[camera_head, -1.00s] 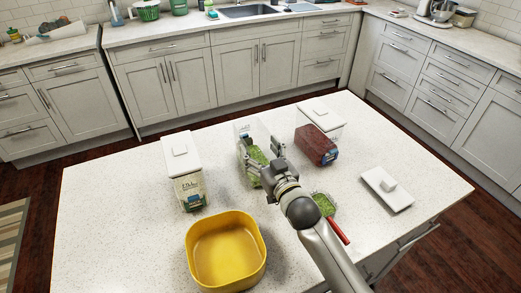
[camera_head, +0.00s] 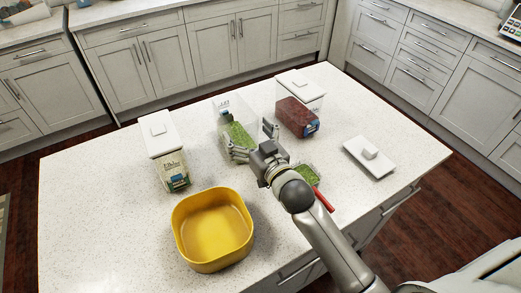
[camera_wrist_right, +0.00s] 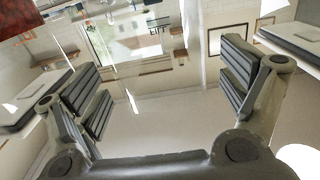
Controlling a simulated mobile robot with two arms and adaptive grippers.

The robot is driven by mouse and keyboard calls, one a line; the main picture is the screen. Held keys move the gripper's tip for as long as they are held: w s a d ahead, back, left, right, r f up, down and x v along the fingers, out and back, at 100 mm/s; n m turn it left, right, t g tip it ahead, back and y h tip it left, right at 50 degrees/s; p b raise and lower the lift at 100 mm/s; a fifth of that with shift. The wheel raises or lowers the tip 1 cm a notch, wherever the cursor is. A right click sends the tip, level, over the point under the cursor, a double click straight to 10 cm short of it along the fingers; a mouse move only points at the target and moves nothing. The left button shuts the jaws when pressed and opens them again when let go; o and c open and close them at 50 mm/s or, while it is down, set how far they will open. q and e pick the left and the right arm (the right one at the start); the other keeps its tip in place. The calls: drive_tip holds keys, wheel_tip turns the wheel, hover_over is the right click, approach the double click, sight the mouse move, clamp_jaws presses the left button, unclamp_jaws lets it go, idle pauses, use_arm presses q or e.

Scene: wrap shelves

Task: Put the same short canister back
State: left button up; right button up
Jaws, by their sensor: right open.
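A clear canister with green contents (camera_head: 238,136) stands lidless in the middle of the island. To its left stands a canister with a white lid (camera_head: 165,158) and pale contents. To its right is a white-lidded canister with dark red contents (camera_head: 297,116). Which one counts as short is not plain. My right gripper (camera_head: 254,141) is open at the near right side of the green canister, its fingers spread apart. In the right wrist view, clear see-through walls (camera_wrist_right: 135,38) show beyond the open fingers (camera_wrist_right: 165,85), with nothing clamped. My left gripper is out of view.
A loose white lid (camera_head: 369,156) lies at the right of the island. A yellow bowl (camera_head: 213,232) stands at the front. A scoop with green contents and a red handle (camera_head: 323,200) lies beside my right arm. The island's left part is bare.

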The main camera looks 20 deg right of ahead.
drive_tip(key=s+d+b, duration=0.1)
drive_tip(key=s, duration=0.7)
drive_tip(key=shift+s+d, duration=0.2)
drive_tip(key=shift+d, duration=0.1)
